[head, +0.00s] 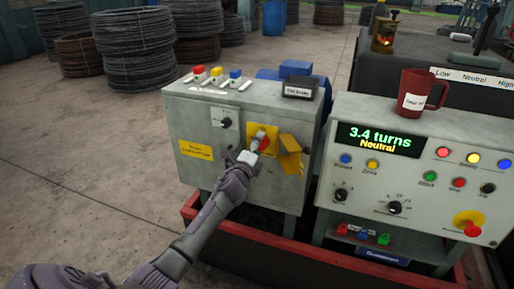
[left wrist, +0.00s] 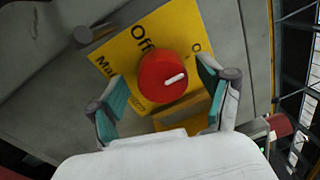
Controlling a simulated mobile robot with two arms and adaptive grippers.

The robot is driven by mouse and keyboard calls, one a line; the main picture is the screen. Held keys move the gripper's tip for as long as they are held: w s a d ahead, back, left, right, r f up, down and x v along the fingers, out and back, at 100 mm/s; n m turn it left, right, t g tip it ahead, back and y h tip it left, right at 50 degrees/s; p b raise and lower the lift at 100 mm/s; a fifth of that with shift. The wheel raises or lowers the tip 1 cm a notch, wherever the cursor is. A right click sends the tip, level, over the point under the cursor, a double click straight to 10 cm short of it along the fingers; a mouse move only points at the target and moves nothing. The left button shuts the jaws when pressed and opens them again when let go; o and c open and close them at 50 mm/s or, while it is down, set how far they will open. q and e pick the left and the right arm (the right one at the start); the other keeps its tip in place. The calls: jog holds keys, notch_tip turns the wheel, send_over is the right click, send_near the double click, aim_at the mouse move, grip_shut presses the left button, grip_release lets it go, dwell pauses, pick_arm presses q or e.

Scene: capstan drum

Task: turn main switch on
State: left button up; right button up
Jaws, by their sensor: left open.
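The main switch is a round red knob (left wrist: 163,75) with a white mark, on a yellow plate (left wrist: 122,58) lettered "Off" and partly hidden "Ma..." and "O...". In the left wrist view the mark slants towards the right edge. In the head view the yellow plate (head: 269,132) is on the front of the grey cabinet (head: 238,190), and my gripper partly hides the knob. My left gripper (left wrist: 163,82) is open, with one teal-padded finger on either side of the knob and gaps between. My right gripper is not in view.
A yellow flap (head: 290,160) sticks out just right of the switch. A smaller black knob (head: 225,122) is on its left. Labelled buttons and a black box (head: 300,87) sit on the cabinet top. A control panel reading "3.4 turns Neutral" (head: 378,139) stands to the right.

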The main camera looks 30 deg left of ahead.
pick_arm(q)
jog(key=v, duration=1.2)
jog(key=shift+f, duration=0.1)
jog(key=s+d+f+n+g+h, duration=0.1)
jog(key=s+d+f+n+g, duration=0.3)
jog(key=f, duration=0.9)
jog(key=s+f+n+g, duration=0.15)
jog(key=s+f, duration=0.45)
jog(key=f, duration=0.7)
jog(key=s+d+f+n+g+h, duration=0.1)
jog(key=s+d+f+n+g, duration=0.25)
jog(key=f, duration=0.95)
jog(key=s+d+f+n+g, duration=0.2)
jog(key=s+f, duration=0.4)
jog(key=s, duration=0.6)
jog(key=s+d+f+n+g+h, duration=0.1)
jog(key=s+d+f+n+g, duration=0.1)
jog(key=s+f, duration=0.4)
jog(key=s+d+f+n+g+h, duration=0.1)
jog(key=s+d+f+g, duration=0.3)
jog(key=s, duration=1.3)
notch_tip(320, 180, down, 3)
jog(key=shift+s+d+r+n, duration=0.2)
jog(key=shift+s+d+n, duration=0.15)
jog(key=shift+d+n, duration=0.4)
